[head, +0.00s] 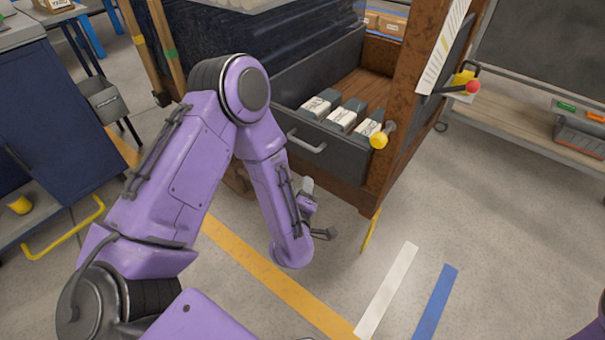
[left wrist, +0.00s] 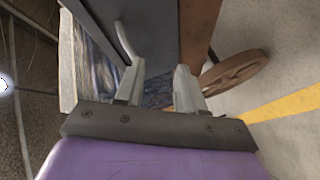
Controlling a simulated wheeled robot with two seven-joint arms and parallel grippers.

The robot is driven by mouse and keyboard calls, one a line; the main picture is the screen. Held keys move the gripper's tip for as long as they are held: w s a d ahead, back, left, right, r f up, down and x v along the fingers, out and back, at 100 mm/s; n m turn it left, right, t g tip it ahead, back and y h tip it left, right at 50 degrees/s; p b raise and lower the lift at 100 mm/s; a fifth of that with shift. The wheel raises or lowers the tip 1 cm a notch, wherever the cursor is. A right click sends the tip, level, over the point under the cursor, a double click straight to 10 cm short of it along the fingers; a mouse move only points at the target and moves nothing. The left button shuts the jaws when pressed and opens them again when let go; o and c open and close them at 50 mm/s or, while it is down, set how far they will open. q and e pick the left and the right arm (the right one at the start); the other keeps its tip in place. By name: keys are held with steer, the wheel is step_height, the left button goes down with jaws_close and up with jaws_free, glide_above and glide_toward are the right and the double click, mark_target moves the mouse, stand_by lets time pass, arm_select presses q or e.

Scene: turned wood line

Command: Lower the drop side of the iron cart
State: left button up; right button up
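The iron cart has a rusty brown frame (head: 407,75). Its dark grey side panel (head: 333,158) stands upright and carries a pale bar handle (head: 305,142). A yellow knob (head: 379,140) sits at the panel's right end, by the corner post. In the left wrist view the grey panel (left wrist: 152,25) and handle (left wrist: 125,42) show just beyond the fingers. My left gripper (head: 318,212) is low in front of the cart, below the handle. Its fingers (left wrist: 159,88) are apart with nothing between them, and no contact with the handle is clear. My right gripper is out of view.
Several labelled boxes (head: 345,116) stand inside the cart behind the panel. A wheel (left wrist: 235,72) shows near the fingers. A yellow padlock-like piece (head: 464,80) hangs on the cart's right side. A blue cabinet (head: 55,125) stands left.

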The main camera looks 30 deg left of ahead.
mark_target(300, 143)
arm_select(q)
steer(key=w+a+r+n+y+b, duration=0.1)
steer(key=w+a+n+y+b, duration=0.1)
steer(key=w+a+n+b, duration=0.1)
steer(key=w+a+n+y+b, duration=0.2)
steer(key=w+a+n+b, duration=0.1)
steer(key=w+n, duration=0.1)
steer(key=w+a+r+n+t+y+b, duration=0.1)
steer(key=w+a+n+y+b, duration=0.1)
steer(key=w+a+n+b, duration=0.1)
steer(key=shift+w+r+b, duration=0.2)
steer(key=shift+w+b, duration=0.05)
steer(key=shift+w, duration=0.25)
steer(key=shift+w+r+b, duration=0.15)
steer(key=shift+w+b, duration=0.05)
steer(key=shift+w, duration=0.25)
steer(key=shift+w+a+r, duration=0.15)
steer(key=shift+w+a, duration=0.05)
steer(key=shift+w, duration=0.1)
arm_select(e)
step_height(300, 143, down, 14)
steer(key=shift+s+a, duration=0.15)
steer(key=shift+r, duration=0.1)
arm_select(q)
jaws_close()
